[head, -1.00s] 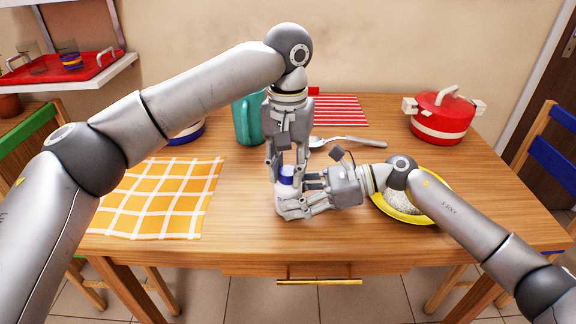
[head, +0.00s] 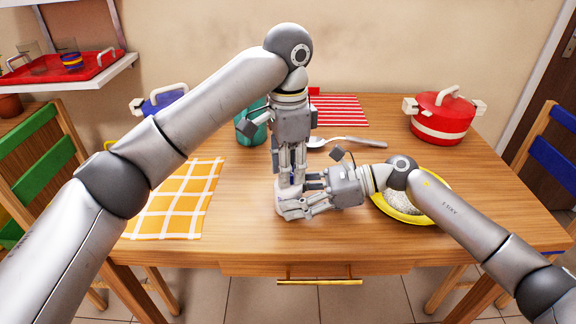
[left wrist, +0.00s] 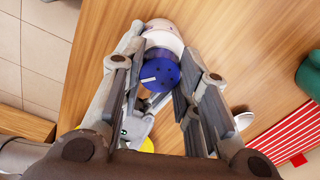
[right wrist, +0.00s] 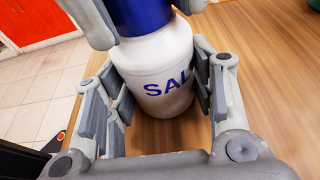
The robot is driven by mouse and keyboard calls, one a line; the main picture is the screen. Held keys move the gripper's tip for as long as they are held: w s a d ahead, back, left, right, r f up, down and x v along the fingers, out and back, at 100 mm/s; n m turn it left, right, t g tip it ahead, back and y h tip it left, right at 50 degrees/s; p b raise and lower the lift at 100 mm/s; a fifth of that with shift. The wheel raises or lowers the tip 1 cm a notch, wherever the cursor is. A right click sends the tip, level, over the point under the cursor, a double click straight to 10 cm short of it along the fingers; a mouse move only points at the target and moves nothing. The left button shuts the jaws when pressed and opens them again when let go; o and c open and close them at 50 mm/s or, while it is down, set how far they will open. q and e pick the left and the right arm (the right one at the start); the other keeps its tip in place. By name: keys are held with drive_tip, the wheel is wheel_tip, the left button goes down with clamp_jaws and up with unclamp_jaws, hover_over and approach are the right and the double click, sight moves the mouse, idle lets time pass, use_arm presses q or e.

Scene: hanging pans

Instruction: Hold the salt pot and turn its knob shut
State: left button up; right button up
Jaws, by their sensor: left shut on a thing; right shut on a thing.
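The salt pot is a white jar with blue letters (right wrist: 165,80), upright on the wooden table in the right wrist view. My right gripper (head: 300,205) is shut around its white body from the right side. Its blue knob (left wrist: 160,72) has dark holes and a short white mark, which points left in the left wrist view. My left gripper (head: 291,182) points straight down over the pot and is shut on the knob. In the head view the fingers hide most of the pot and knob.
A yellow-rimmed bowl (head: 435,218) of white grains stands close under my right arm. A teal jug (head: 250,130), a spoon (head: 345,142) and a red pot (head: 442,117) stand farther back. An orange checked cloth (head: 180,205) lies at left.

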use_arm(q)
drive_tip(key=m, duration=0.4)
drive_tip(key=shift+m, duration=0.3)
drive_tip(key=m, duration=0.4)
drive_tip(key=shift+m, duration=0.3)
drive_tip(key=o, duration=1)
drive_tip(key=shift+o, duration=0.2)
drive_tip(key=shift+r, duration=0.1)
wheel_tip(320, 180, up, 12)
use_arm(e)
drive_tip(key=o, duration=1.1)
